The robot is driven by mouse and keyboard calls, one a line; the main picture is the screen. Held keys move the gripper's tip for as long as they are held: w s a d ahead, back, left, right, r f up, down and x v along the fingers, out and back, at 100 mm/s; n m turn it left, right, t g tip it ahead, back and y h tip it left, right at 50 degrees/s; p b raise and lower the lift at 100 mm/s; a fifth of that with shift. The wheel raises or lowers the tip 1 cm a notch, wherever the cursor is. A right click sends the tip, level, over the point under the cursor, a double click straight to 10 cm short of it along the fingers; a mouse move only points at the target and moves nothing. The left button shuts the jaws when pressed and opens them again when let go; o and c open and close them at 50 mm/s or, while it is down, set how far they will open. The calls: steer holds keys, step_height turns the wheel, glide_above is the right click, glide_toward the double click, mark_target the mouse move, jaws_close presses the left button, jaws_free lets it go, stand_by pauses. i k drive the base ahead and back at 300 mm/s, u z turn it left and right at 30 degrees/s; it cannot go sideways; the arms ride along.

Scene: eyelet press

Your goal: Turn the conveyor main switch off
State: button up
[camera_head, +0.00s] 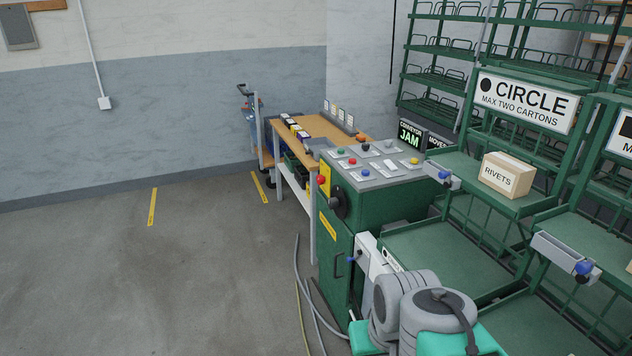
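A green control cabinet (390,208) stands right of the middle, with a sloped grey panel of coloured buttons and small labels on top. On its left side is a black rotary knob (339,203), which looks like a main switch; its label and setting are too small to read. Just above it, a red mushroom button (321,180) sits on a yellow plate. My grey and teal arm is folded at the bottom, in front of the cabinet's lower right. My gripper is not in view.
Green racks fill the right, with a "RIVETS" carton (507,175) under a "CIRCLE" sign (527,101). A wooden-topped bench (318,127) stands behind the cabinet. Cables (304,290) lie on the floor at the cabinet's left. The floor (180,275) farther left is clear.

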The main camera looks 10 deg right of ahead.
mark_target(320, 179)
steer(key=u, duration=0.7)
steer(key=i, duration=1.05)
steer(key=u, duration=1)
steer(key=i, duration=1.3)
steer(key=z, duration=0.65)
steer(key=i, duration=1.35)
steer(key=z, duration=0.85)
